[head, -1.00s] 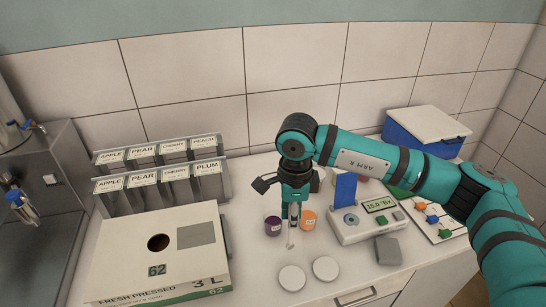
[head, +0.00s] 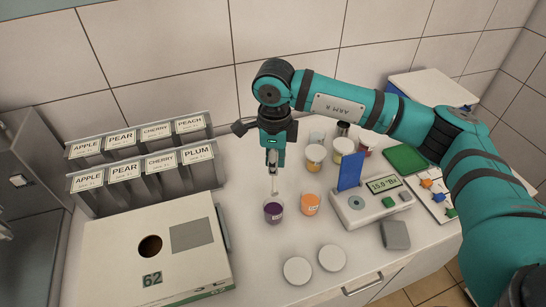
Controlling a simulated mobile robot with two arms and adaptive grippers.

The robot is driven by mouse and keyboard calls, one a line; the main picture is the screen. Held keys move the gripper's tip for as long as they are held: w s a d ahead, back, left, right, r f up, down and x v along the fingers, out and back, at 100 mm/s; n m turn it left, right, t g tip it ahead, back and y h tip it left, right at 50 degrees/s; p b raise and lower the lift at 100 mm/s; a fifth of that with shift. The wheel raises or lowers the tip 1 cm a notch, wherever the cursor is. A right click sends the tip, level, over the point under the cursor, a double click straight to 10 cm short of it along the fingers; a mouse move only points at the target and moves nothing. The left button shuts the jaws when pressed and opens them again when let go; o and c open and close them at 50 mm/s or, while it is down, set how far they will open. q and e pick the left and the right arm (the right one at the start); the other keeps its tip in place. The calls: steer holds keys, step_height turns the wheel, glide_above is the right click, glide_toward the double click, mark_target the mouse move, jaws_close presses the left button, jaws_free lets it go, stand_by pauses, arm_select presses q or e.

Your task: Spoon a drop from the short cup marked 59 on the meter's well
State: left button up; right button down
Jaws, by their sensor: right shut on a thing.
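A short cup with purple content (head: 273,213) stands on the counter. A short cup with orange content (head: 310,205) stands to its right. Both have small labels that I cannot read with certainty. My right gripper (head: 272,164) is above the purple cup, shut on a thin pale spoon (head: 274,184). The spoon hangs downward, its lower end at or just above the purple cup's mouth; I cannot tell whether it is inside. The meter (head: 372,211) stands at the right, its blue flap (head: 350,171) raised and its round well (head: 356,202) exposed. My left gripper is not in view.
Two white lids (head: 297,270) (head: 332,257) lie in front. Several jars (head: 315,157) stand behind the cups. A white box marked 62 (head: 190,237) and a labelled rack (head: 150,170) are at left. A grey block (head: 395,234) lies before the meter.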

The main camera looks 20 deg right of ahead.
mark_target(274, 184)
steer(key=f, duration=0.1)
steer(key=f+b, duration=0.1)
steer(key=shift+w+f, duration=0.3)
steer(key=shift+f, duration=0.1)
steer(key=shift+f+b, duration=0.35)
steer(key=shift+f, duration=0.55)
step_height(274, 184, down, 3)
steer(key=b, duration=0.2)
steer(key=shift+b, duration=0.3)
steer(key=shift+f+b, duration=0.6)
steer(key=shift+f, duration=0.05)
steer(key=shift+f+b, duration=0.75)
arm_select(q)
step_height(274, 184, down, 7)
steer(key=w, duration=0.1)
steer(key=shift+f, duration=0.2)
arm_select(e)
steer(key=shift+f, duration=0.15)
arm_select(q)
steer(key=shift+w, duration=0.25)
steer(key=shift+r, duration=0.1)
